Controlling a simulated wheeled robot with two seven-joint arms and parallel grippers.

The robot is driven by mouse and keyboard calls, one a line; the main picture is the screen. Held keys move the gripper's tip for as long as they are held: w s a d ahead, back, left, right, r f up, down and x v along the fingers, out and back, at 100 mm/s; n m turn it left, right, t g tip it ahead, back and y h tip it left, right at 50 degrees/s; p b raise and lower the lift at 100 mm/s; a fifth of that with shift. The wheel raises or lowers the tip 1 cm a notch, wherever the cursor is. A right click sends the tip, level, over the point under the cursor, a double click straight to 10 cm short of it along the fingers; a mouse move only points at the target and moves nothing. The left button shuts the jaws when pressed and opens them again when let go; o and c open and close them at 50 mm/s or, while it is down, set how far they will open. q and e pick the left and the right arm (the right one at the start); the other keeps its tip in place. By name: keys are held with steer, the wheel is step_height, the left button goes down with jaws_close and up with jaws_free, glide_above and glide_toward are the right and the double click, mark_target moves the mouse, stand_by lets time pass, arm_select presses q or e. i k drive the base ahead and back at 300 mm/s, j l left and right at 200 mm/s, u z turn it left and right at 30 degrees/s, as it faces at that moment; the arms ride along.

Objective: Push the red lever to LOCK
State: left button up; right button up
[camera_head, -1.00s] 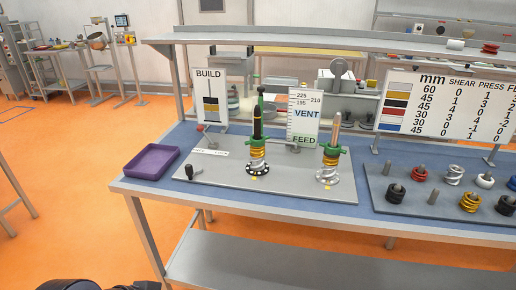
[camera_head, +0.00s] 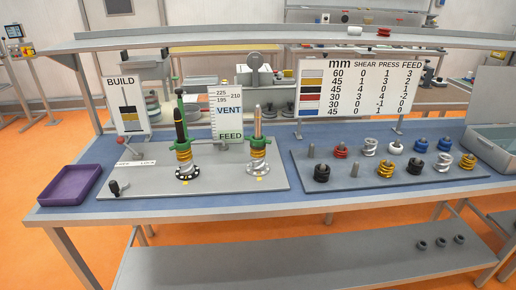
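The red lever (camera_head: 121,141) is a small red knob on a thin stem. It stands at the back left of the grey plate (camera_head: 235,183), just behind a white label (camera_head: 136,163) that appears to read SAFE at its left and LOCK at its right. The knob is toward the left, SAFE end of the label. Neither of my grippers is in view, and nothing touches the lever.
Two screw columns (camera_head: 183,157) (camera_head: 258,153) with green collars stand on the plate. A small black-knobbed handle (camera_head: 115,187) is at its front left. A purple tray (camera_head: 74,185) lies left. A rack (camera_head: 335,175) of coloured rings and an open grey bin (camera_head: 490,145) are right.

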mark_target(120, 140)
steer(key=i+j, duration=0.15)
steer(key=j, duration=0.2)
steer(key=i+j+z, duration=0.1)
steer(key=j, duration=0.25)
steer(key=i+j, duration=0.2)
steer(key=j, duration=0.2)
steer(key=i+j+z, duration=0.1)
steer(key=j, duration=0.25)
steer(key=i+j, duration=0.2)
steer(key=j, duration=0.2)
steer(key=i+j+z, duration=0.15)
steer(key=j, duration=0.2)
steer(key=i+j, duration=0.1)
steer(key=j, duration=0.3)
